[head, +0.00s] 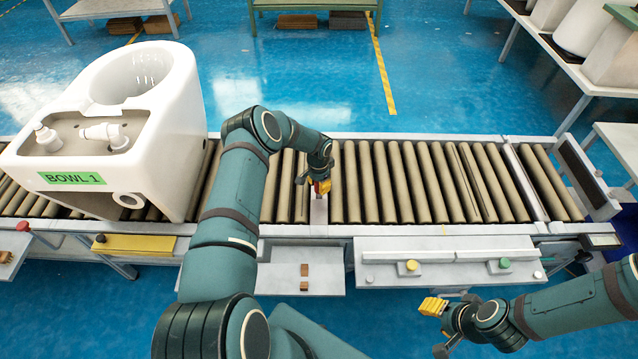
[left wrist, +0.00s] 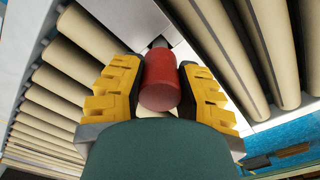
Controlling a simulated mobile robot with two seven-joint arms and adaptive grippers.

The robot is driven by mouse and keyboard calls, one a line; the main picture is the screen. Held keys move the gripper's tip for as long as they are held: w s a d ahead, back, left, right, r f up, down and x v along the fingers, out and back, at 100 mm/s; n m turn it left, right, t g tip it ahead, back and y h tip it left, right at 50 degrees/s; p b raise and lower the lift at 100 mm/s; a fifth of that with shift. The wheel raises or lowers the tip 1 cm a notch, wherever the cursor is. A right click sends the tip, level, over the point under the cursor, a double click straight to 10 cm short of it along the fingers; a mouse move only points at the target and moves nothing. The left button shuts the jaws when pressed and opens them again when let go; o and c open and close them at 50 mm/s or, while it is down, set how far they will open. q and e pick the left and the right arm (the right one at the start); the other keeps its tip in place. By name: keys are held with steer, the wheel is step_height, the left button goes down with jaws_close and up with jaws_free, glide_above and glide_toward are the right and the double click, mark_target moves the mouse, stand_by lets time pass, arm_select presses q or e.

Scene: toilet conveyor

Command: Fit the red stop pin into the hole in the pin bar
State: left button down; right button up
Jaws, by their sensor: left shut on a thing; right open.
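The red stop pin (left wrist: 161,80) shows in the left wrist view between the two yellow fingers of my left gripper (left wrist: 158,88), which is shut on it. In the head view my left gripper (head: 320,187) is over the pale pin bar (head: 318,214) in the gap between rollers. The pin bar also shows as a pale plate (left wrist: 130,20) beyond the pin in the wrist view. A small dark spot lies just past the pin; I cannot tell if it is the hole or the pin's lower end. My right gripper (head: 437,328) is open and empty at the lower right.
A white toilet bowl (head: 160,100) labelled BOWL 1 stands on the conveyor rollers (head: 420,180) to the left of my left arm. The rollers right of the pin bar are clear. A panel (head: 450,262) with yellow and green buttons is on the conveyor's front side.

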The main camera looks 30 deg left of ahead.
arm_select(q)
steer(key=shift+f, duration=1.7)
steer(key=c, duration=0.7)
jaws_free()
step_height(320, 180, up, 12)
steer(key=shift+s+r, duration=0.1)
